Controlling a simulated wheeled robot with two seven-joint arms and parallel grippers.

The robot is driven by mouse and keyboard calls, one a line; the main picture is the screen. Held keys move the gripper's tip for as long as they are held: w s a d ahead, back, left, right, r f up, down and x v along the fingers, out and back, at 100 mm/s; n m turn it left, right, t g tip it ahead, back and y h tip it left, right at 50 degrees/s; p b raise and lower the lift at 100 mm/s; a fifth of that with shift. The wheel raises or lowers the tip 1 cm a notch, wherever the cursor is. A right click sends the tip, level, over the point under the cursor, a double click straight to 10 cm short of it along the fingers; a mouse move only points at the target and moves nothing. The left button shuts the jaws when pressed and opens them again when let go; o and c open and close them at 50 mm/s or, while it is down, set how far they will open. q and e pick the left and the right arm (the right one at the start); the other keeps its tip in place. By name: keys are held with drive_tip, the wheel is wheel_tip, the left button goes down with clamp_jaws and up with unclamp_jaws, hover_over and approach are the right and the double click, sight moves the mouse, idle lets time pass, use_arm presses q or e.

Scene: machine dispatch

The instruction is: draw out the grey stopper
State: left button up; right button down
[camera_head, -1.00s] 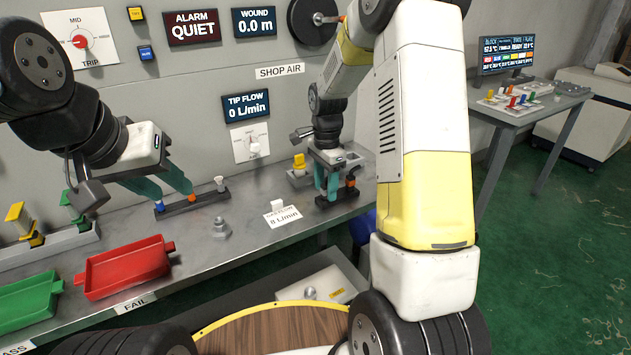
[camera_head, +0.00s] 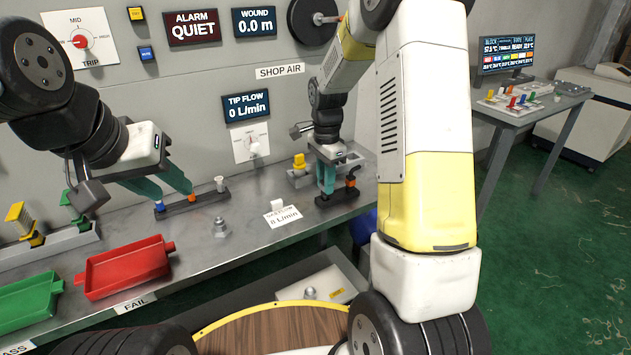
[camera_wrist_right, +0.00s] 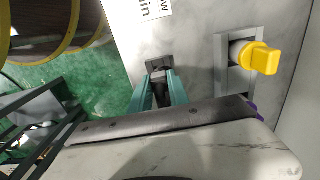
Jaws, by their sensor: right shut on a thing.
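A pale grey piece (camera_head: 220,184), which looks like a grey stopper, stands upright at the right end of the left dark rack (camera_head: 206,197). A blue piece (camera_head: 159,207) and an orange piece (camera_head: 191,198) are in the same rack. My left gripper (camera_head: 168,188) is open above the rack, its fingers near the blue and orange pieces. My right gripper (camera_head: 328,182) is shut at the right dark rack (camera_head: 338,198), beside an orange piece with a black top (camera_head: 351,178). What it grips is hidden by its fingers; the right wrist view shows a dark block (camera_wrist_right: 158,66) at their tips.
A yellow knob in a grey holder (camera_head: 299,162) stands behind the right gripper. A metal fitting (camera_head: 221,228) and a white label card (camera_head: 283,215) lie on the bench. Red (camera_head: 125,267) and green (camera_head: 30,300) trays are at the left front.

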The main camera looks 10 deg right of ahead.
drive_tip(key=shift+r, duration=2.3)
drive_tip(key=shift+r, duration=0.1)
drive_tip(key=shift+r, duration=1.15)
